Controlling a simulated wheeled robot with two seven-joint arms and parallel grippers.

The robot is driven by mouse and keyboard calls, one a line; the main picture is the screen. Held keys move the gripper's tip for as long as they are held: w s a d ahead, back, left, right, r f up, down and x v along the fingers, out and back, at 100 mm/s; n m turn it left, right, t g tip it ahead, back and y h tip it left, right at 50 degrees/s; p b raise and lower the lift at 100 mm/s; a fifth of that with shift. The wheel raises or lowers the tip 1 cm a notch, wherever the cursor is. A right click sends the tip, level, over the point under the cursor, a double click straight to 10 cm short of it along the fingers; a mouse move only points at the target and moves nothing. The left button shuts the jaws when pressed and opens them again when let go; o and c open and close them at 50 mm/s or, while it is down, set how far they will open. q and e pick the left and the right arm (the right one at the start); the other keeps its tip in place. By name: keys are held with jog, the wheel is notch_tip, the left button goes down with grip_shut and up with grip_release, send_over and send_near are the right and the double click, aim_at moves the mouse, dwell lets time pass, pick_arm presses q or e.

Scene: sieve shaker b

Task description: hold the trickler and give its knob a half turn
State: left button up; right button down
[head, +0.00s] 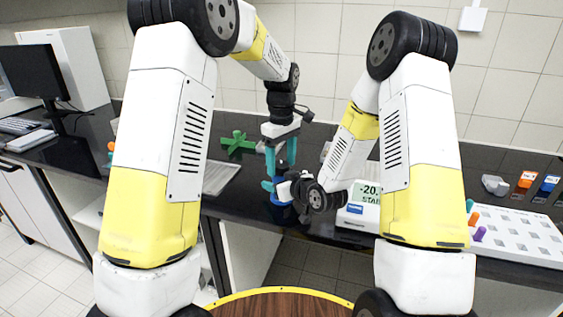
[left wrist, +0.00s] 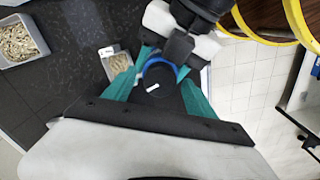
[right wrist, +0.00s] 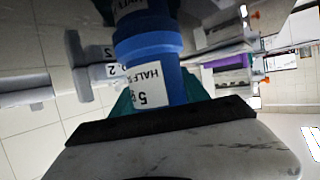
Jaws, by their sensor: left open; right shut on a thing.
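The trickler is a blue cylinder (right wrist: 150,50) with a white label, "HALF" and a 5 readable in the right wrist view. The dark round knob (left wrist: 154,84) with a white mark shows inside a blue rim in the left wrist view. My left gripper (head: 281,168) points down from above, open, its teal fingers on either side of the knob. Whether they touch it I cannot tell.
A balance with a lit display (head: 368,193) stands right of the trickler. A white rack (head: 515,238) with coloured plugs is farther right. A green cross-shaped piece (head: 238,142) lies behind left. Trays of grainy material (left wrist: 18,42) show in the left wrist view.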

pick_arm(q)
jog(key=c, duration=1.4)
jog(key=shift+m, duration=0.4)
jog(key=m, duration=0.4)
jog(key=shift+m, duration=2.1)
jog(key=o, duration=1.4)
